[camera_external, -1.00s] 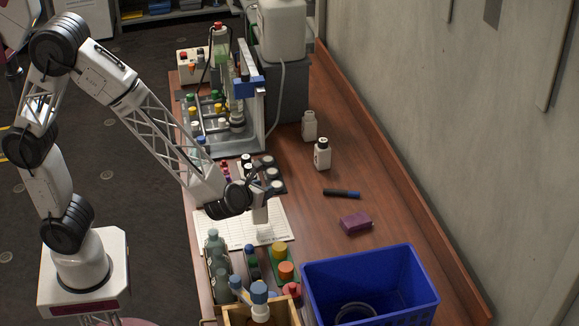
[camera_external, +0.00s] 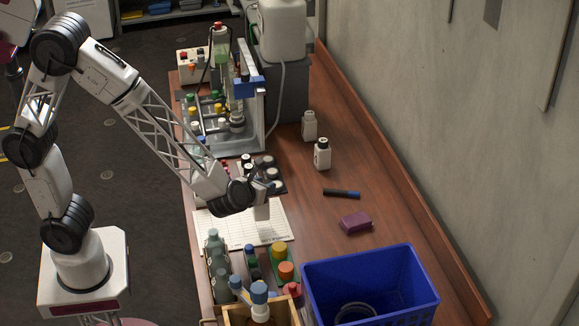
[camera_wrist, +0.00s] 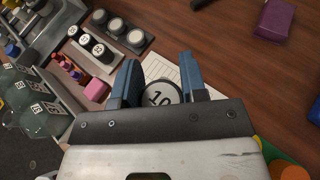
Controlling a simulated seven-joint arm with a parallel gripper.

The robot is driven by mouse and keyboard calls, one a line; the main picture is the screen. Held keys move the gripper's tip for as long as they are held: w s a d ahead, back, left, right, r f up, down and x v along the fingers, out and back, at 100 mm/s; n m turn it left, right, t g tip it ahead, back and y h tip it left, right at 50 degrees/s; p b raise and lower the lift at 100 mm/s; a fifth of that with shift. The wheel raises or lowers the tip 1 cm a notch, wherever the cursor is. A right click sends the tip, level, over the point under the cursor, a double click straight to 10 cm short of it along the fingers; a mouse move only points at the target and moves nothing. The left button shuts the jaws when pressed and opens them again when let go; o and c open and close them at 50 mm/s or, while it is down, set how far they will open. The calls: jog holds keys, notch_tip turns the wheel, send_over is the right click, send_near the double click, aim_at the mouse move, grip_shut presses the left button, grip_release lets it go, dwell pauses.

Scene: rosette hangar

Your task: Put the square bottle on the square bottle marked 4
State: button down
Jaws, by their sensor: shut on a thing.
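My gripper (camera_external: 262,192) is shut on a pale bottle (camera_external: 262,211) over the white printed sheet; whether the bottle's base touches the sheet is unclear. In the wrist view my blue fingers (camera_wrist: 160,82) flank its dark round cap (camera_wrist: 161,94), marked 10. Two similar square bottles stand upright at the right of the bench. The nearer one (camera_external: 322,155) is white with a dark cap; the farther one (camera_external: 309,126) is greyer. Their marks are too small to read, and I cannot tell which is marked 4.
The white sheet (camera_external: 233,229) lies below my gripper. A dark tray of round caps (camera_wrist: 116,28) is behind it. A blue crate (camera_external: 388,287), a purple block (camera_external: 355,223) and a marker (camera_external: 342,193) lie to the right. The bench around the standing bottles is clear.

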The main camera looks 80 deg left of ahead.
jog(key=w+a+r+n+g+y, duration=0.1)
jog(key=w+a+r, duration=0.2)
jog(key=a, duration=0.4)
jog(key=w+a+r+n+g+y, duration=0.1)
jog(key=w+a+r, duration=0.3)
jog(key=a, duration=0.4)
jog(key=w+a+r+n+g+y, duration=0.1)
jog(key=w+a+r+n+g, duration=0.1)
jog(key=a, duration=0.6)
notch_tip(320, 180, up, 3)
jog(key=shift+w+n+g, duration=0.4)
jog(key=shift+w+n, duration=0.2)
jog(key=shift+w, duration=0.5)
jog(key=w+a+f, duration=0.1)
jog(key=w+a, duration=0.2)
jog(key=w, duration=1.2)
jog(key=shift+w+a+f, duration=0.2)
jog(key=shift+w+f, duration=0.1)
jog(key=shift+f, duration=1.7)
jog(key=shift+f, duration=0.1)
